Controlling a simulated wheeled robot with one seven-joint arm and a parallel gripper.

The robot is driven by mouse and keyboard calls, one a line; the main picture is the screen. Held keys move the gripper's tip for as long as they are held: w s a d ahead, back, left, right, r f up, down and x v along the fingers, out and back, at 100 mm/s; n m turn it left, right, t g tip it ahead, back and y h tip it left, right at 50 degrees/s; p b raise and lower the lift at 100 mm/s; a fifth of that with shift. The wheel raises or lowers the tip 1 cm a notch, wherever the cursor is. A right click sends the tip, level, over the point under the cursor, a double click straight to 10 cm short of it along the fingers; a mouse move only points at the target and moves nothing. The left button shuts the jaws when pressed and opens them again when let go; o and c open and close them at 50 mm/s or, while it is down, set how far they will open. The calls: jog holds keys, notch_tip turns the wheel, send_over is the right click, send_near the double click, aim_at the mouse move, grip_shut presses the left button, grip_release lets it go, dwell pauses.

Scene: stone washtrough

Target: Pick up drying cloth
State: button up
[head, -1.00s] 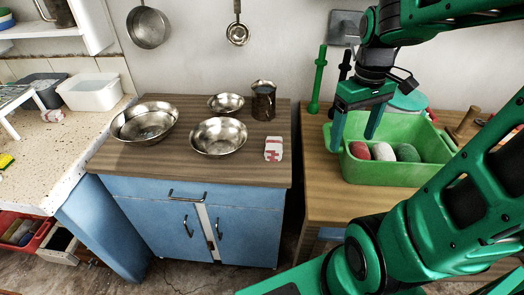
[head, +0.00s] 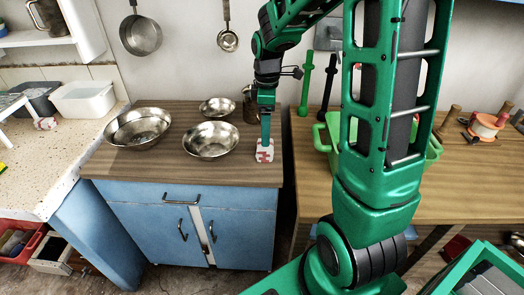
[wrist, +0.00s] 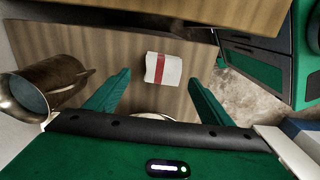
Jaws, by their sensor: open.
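The drying cloth, a small white folded piece with a red pattern (head: 264,153), lies at the right front of the wooden top of the blue cabinet. In the wrist view the cloth (wrist: 163,69) shows a red stripe and lies just beyond the fingertips, roughly midway between them. My gripper (head: 266,141) hangs above the cloth, pointing down. In the wrist view its two green fingers (wrist: 158,80) are spread and empty. I cannot tell the exact gap between fingertips and cloth.
Metal bowls (head: 211,140) stand left of the cloth. A metal jug (wrist: 45,88) stands close to the gripper's left in the wrist view. The wooden counter (head: 470,190) is at right, its green basin (head: 328,133) partly hidden by my arm. A gap separates cabinet and counter.

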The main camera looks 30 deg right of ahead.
jog(key=shift+f, duration=0.95)
jog(key=shift+s+a+f, duration=0.1)
jog(key=shift+a+f, duration=0.05)
jog(key=shift+f, duration=1.25)
jog(key=shift+s+a+f, duration=0.1)
jog(key=shift+f, duration=1.25)
jog(key=c, duration=1.2)
jog(key=shift+r, duration=0.15)
jog(key=shift+r, duration=0.5)
jog(key=r, duration=0.1)
jog(key=a+r, duration=0.1)
jog(key=r, duration=0.1)
jog(key=shift+s+r, duration=0.1)
jog(key=shift+r, duration=0.15)
jog(key=s+a+r, duration=0.3)
jog(key=a+r, duration=0.3)
jog(key=a, duration=0.4)
jog(key=shift+s+r, duration=0.15)
jog(key=shift+s, duration=0.15)
